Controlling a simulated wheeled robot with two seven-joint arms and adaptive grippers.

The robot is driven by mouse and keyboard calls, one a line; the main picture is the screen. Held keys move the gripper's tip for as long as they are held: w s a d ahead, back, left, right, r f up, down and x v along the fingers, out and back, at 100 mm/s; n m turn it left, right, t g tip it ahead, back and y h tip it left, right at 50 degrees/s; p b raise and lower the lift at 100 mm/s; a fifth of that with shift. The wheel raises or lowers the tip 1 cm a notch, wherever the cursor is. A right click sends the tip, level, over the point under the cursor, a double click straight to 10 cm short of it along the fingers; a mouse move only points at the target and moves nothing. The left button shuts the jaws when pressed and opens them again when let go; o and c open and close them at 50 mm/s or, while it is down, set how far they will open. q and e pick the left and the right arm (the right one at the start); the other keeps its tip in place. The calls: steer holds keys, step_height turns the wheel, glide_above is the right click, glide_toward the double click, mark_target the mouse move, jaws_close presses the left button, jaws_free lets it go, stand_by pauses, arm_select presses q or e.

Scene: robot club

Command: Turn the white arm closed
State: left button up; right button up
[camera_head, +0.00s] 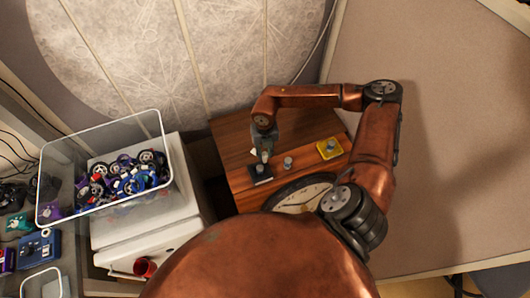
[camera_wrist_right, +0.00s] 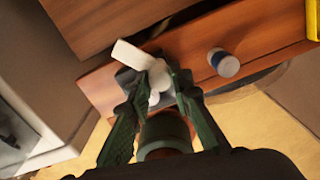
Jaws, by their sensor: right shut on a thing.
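The white arm (camera_wrist_right: 133,55) shows in the right wrist view as a pale bar that points up and left from a rounded white part. My right gripper (camera_wrist_right: 161,82) has its green fingers shut on that rounded part, one finger on each side. In the head view my right gripper (camera_head: 265,154) points down over a small black base (camera_head: 260,173) near the left front of the wooden cabinet. A bit of white shows beside the fingertips there, and the fingers hide most of the arm. My left gripper is out of both views.
A grey-blue knob (camera_head: 288,162) stands right of the black base on the wooden cabinet (camera_head: 232,150). A yellow plate with a knob (camera_head: 329,148) is farther right. A clear bin (camera_head: 168,150) of wheels and blue parts stands left on a white unit (camera_head: 150,238).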

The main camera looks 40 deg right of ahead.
jaws_close()
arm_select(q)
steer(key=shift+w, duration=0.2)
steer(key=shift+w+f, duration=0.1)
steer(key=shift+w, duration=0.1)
